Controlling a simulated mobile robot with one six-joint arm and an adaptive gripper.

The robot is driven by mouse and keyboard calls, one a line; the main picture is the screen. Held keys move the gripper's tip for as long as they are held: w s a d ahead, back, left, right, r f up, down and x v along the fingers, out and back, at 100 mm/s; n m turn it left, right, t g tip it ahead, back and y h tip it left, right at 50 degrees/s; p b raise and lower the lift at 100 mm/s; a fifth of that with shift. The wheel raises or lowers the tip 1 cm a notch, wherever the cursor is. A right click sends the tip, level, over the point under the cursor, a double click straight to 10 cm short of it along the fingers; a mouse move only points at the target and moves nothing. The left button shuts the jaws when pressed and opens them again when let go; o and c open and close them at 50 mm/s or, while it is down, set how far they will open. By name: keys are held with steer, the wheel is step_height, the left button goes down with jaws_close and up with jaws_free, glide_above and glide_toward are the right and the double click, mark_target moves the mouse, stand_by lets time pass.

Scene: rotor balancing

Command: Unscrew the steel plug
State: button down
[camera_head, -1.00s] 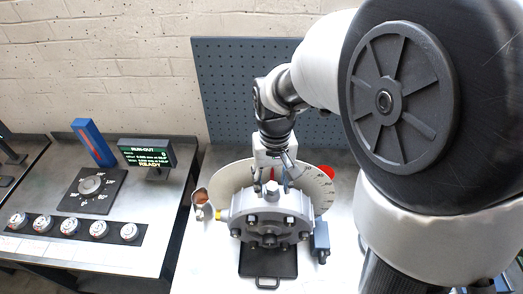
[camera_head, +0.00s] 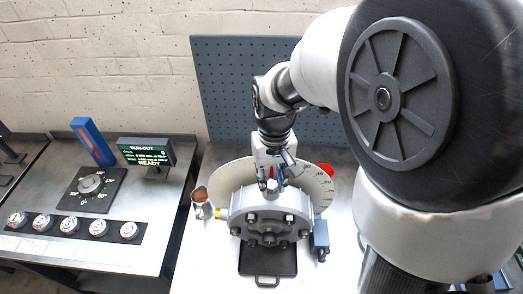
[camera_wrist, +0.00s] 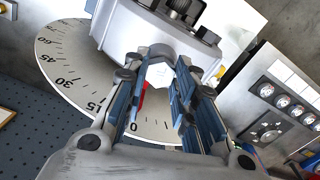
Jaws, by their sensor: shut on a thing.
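The steel plug (camera_head: 272,187) sits at the top of the round grey bolted housing (camera_head: 270,222). In the wrist view the plug (camera_wrist: 160,74) shows as a bright hexagonal head between the fingertips. My gripper (camera_head: 273,181) reaches down from behind the housing and is shut on the plug. In the wrist view the blue-padded fingers of my gripper (camera_wrist: 158,84) stand on either side of it. The plug's lower part is hidden.
A white graduated dial (camera_head: 225,178) with a red pointer stands behind the housing. A side bench holds a run-out display (camera_head: 147,154), knob panel (camera_head: 91,185) and several round weights (camera_head: 70,224).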

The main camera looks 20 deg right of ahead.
steer(key=n, duration=0.4)
steer(key=shift+r+p, duration=0.25)
steer(key=shift+p, duration=0.1)
steer(key=shift+r+p, duration=0.65)
steer(key=shift+r, duration=0.15)
step_height(320, 180, up, 5)
steer(key=p, duration=0.4)
